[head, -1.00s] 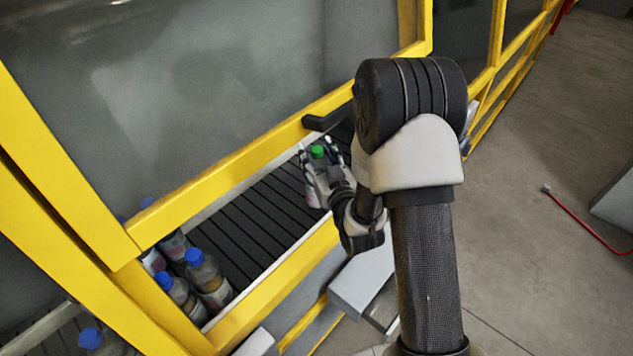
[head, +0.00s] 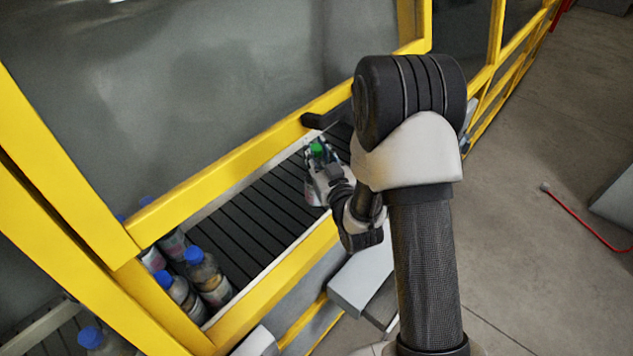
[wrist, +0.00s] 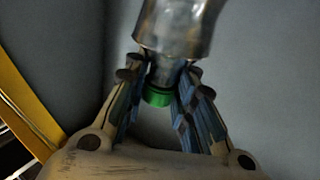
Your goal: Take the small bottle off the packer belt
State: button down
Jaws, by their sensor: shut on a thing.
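The small bottle has a green cap (head: 317,150) and stands at the far right end of the dark slatted packer belt (head: 245,222). My gripper (head: 322,152) is shut on it from the near side. In the wrist view the bottle's clear body (wrist: 178,25) fills the top middle, with its green cap (wrist: 157,96) between the blue-padded fingers of my gripper (wrist: 160,75). The fingers close around the neck area. In the head view my gripper hides much of the bottle's body, and I cannot tell whether its base touches the belt.
Several blue-capped bottles (head: 207,275) stand grouped at the belt's near left end. A yellow frame bar (head: 225,180) with a dark handle (head: 325,120) runs above the belt, and a yellow rail (head: 275,290) lines its front. The belt's middle is bare. Open floor lies to the right.

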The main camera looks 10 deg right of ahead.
jog(key=shift+s+f, duration=0.1)
jog(key=shift+f, duration=0.15)
